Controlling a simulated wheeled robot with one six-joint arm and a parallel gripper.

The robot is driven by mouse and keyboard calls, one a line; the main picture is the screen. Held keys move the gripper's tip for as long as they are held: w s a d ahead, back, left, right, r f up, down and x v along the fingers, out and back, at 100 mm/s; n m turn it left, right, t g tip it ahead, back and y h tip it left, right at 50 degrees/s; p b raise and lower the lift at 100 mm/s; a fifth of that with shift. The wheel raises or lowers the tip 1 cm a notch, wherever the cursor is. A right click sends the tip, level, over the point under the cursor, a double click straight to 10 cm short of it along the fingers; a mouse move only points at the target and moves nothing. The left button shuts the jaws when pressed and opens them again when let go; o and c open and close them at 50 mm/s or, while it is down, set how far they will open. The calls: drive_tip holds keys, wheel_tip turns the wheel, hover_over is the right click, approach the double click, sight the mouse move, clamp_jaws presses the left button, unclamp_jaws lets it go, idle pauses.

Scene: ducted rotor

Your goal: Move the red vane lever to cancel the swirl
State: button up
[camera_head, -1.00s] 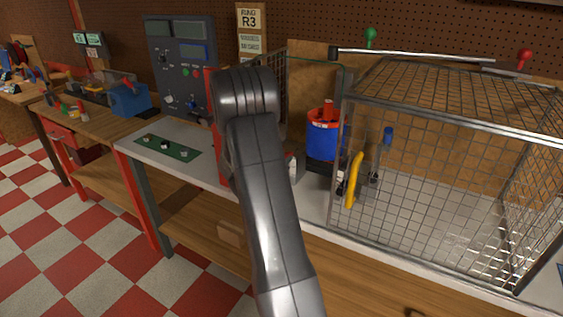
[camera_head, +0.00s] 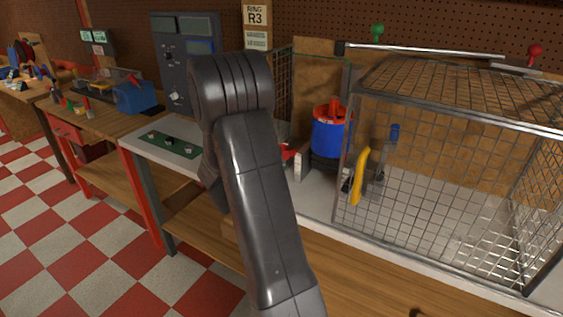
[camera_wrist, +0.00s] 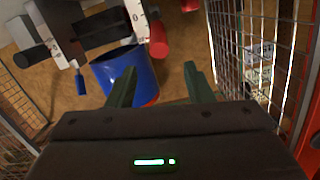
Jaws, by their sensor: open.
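A red knob-like end (camera_wrist: 158,40) shows near the top middle of the wrist view, on a black-and-white fixture. I cannot be sure it is the vane lever. A red part (camera_head: 289,152) shows just right of my arm in the head view, beside a small white post. A blue drum with a red top (camera_head: 331,138) stands behind it; its blue side (camera_wrist: 122,72) shows below the fixture in the wrist view. My gripper (camera_wrist: 160,84) is open, its two dark green fingers apart with nothing held between them. My arm hides it in the head view.
A wire mesh cage (camera_head: 450,180) with a yellow handle (camera_head: 360,176) stands right of the drum. Mesh also borders the wrist view on both sides.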

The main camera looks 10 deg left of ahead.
sight(286, 157)
drive_tip(key=shift+v, duration=2.25)
drive_tip(key=shift+w, duration=0.1)
drive_tip(key=p+x, duration=0.2)
drive_tip(key=x, duration=1.1)
drive_tip(key=shift+w+d, duration=0.15)
drive_tip(key=shift+w+f, duration=0.1)
drive_tip(key=shift+f, duration=0.45)
drive_tip(key=shift+r, duration=0.1)
